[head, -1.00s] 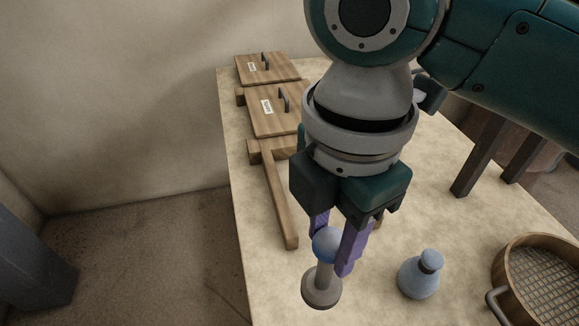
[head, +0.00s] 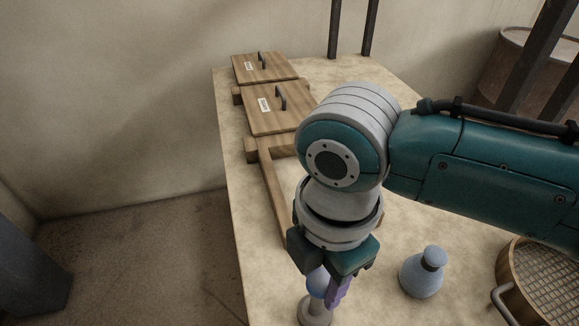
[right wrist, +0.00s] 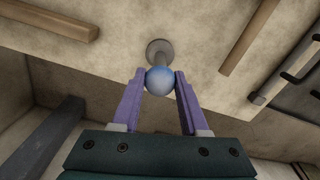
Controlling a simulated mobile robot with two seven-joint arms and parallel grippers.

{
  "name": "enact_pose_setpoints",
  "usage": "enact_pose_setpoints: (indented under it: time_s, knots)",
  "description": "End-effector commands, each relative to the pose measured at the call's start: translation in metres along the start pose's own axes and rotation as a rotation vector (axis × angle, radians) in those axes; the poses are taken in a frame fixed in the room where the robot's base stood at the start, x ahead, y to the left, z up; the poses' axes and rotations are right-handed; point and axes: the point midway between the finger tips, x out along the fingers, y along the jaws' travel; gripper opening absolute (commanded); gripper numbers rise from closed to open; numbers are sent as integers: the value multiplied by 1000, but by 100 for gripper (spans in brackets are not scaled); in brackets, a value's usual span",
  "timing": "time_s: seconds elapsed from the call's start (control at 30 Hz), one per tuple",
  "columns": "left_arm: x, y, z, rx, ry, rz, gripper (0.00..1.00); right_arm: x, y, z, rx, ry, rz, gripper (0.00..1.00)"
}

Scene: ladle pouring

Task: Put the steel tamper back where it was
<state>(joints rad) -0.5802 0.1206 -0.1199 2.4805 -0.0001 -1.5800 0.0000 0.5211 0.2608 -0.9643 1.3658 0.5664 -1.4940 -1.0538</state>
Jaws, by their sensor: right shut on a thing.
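The steel tamper (head: 314,312) has a round blue knob and a flat grey foot. It is at the bottom of the head view, with its foot partly cut by the frame edge. My right gripper (head: 328,288) is shut on the blue knob, with its purple fingers on either side. In the right wrist view my gripper (right wrist: 160,80) pinches the knob of the tamper (right wrist: 159,79), and the foot shows beyond it near the table's edge. The tamper looks about upright. I cannot tell whether its foot touches the table. My left gripper is not in view.
A blue-grey flask (head: 421,275) stands right of my right gripper. A round wooden sieve (head: 507,270) is at the far right. Two labelled wooden lids (head: 265,68) lie at the back left, near a wooden frame (head: 272,195). The table (head: 240,215) is bare along its left edge.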

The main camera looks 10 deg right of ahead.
Motion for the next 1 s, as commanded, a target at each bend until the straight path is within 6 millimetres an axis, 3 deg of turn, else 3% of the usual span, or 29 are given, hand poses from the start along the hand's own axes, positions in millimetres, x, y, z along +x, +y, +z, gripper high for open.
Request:
enact_pose_setpoints:
  time_s: [0.03, 0.07, 0.3, 0.67, 1.0]
  knots:
    - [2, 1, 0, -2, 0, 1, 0, 2, 0, 0, 0, 0, 1, 0]
    - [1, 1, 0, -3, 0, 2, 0, 2, 0, 0, 0, 0, 0, 47]
    - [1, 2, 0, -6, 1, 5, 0, 1, 0, 0, 0, 0, -1, 74]
    - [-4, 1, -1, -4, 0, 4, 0, -9, 0, 0, -1, 0, 1, 74]
    - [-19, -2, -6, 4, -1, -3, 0, -82, 2, 0, -1, 1, 5, 74]
